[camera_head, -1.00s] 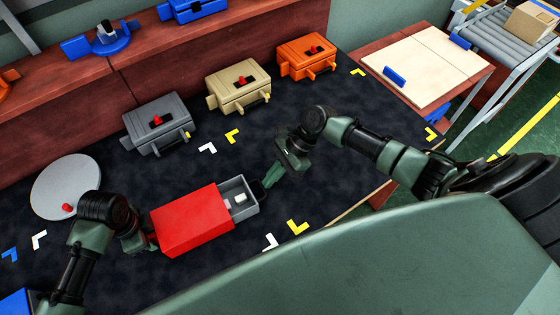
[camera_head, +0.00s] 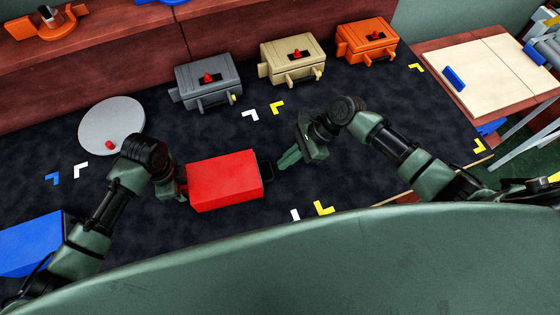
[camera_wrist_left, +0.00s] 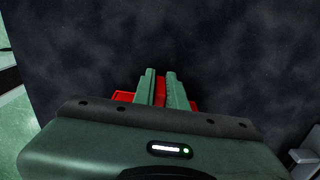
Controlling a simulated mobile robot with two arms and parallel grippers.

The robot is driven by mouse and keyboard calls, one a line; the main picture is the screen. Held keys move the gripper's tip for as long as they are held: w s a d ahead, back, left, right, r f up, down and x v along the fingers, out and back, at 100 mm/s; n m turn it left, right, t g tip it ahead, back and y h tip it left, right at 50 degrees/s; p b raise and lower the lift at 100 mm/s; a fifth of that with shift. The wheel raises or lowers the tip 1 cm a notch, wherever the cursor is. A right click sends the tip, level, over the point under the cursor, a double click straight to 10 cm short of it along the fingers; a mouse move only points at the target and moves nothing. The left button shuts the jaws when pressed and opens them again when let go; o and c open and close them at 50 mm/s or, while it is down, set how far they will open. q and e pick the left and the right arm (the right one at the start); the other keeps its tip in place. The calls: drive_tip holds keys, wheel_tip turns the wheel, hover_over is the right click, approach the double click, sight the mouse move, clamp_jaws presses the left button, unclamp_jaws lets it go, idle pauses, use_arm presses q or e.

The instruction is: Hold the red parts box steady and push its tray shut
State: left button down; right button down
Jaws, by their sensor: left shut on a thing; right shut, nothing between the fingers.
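The red parts box (camera_head: 224,182) lies on the dark mat in front of me. Its grey tray no longer shows; only the black handle (camera_head: 268,172) sticks out at the box's right end. My left gripper (camera_head: 181,188) is at the box's left end, shut on the box. In the left wrist view, its green fingers (camera_wrist_left: 161,88) have a red part of the box (camera_wrist_left: 161,94) between them. My right gripper (camera_head: 283,162) is shut and empty, its fingertips close to the handle. I cannot tell whether they touch it.
A grey disc with a red knob (camera_head: 110,122) lies at the left. Grey (camera_head: 208,82), beige (camera_head: 292,58) and orange (camera_head: 367,41) boxes stand along the back of the mat. A blue box (camera_head: 30,245) is at the lower left.

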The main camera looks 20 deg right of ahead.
drive_tip(key=shift+d+r, duration=0.25)
drive_tip(key=shift+d, duration=1)
drive_tip(key=v, duration=0.9)
drive_tip(key=shift+r, duration=0.35)
drive_tip(key=shift+w+d, duration=0.1)
use_arm(q)
drive_tip(key=c, duration=1.4)
unclamp_jaws()
drive_tip(key=shift+o, duration=0.2)
